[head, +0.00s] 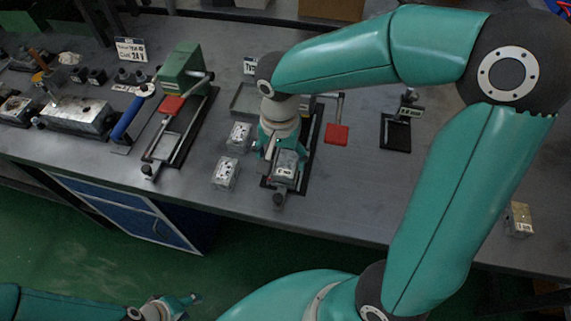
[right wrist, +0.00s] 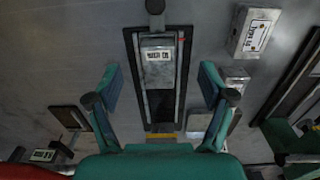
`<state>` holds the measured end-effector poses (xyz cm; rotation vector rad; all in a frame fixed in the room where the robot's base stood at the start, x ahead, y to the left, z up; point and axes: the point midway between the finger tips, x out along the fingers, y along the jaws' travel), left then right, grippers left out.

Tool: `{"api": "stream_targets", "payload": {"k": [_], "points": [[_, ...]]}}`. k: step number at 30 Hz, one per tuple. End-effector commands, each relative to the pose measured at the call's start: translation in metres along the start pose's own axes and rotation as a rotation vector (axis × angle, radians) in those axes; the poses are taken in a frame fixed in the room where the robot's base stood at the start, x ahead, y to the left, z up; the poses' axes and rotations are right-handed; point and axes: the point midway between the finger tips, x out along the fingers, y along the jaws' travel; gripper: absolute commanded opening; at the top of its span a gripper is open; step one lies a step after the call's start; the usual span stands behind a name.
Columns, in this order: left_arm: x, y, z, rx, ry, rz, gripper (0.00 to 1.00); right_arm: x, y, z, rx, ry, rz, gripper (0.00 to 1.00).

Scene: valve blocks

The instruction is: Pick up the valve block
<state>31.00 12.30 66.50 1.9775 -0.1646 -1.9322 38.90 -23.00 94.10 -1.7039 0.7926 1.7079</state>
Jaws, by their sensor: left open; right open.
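A grey metal valve block (head: 286,163) with a white label sits in a black rail fixture (head: 301,183) on the bench. It also shows between the fixture's rails in the right wrist view (right wrist: 158,54). My right gripper (head: 276,156) is over this fixture at the block. Its open, empty fingers in the right wrist view (right wrist: 160,82) are spread wide to either side of the fixture, with the block beyond the fingertips in the picture. My left gripper (head: 181,303) is open, low at the bottom left, away from the bench. The right arm hides part of the fixture.
Two loose labelled blocks (head: 240,135) (head: 226,172) stand left of the fixture. A second green press fixture (head: 182,75) with a red handle stands left. The bench's middle right is mostly bare.

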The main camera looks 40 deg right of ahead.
Motion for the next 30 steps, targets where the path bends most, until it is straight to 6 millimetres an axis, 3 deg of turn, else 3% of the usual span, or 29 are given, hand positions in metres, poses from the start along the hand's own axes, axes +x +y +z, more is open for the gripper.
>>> {"api": "stream_targets", "payload": {"k": [3,13,21,30], "points": [[0.001,0.0,0.0,0.0,0.001,0.0,0.51,0.022,0.0,0.001,-0.002,-0.003,0.004,0.81],[-0.001,0.001,0.0,0.0,0.001,0.0,0.51,0.044,0.0,-0.001,-0.004,-0.002,0.002,0.81],[-0.005,0.002,0.0,0.0,0.001,0.0,0.51,0.082,0.002,-0.006,-0.006,-0.003,0.002,0.81],[-0.005,0.002,0.0,0.0,0.001,0.0,0.51,0.088,0.001,-0.006,-0.005,0.0,-0.001,0.81]]}}
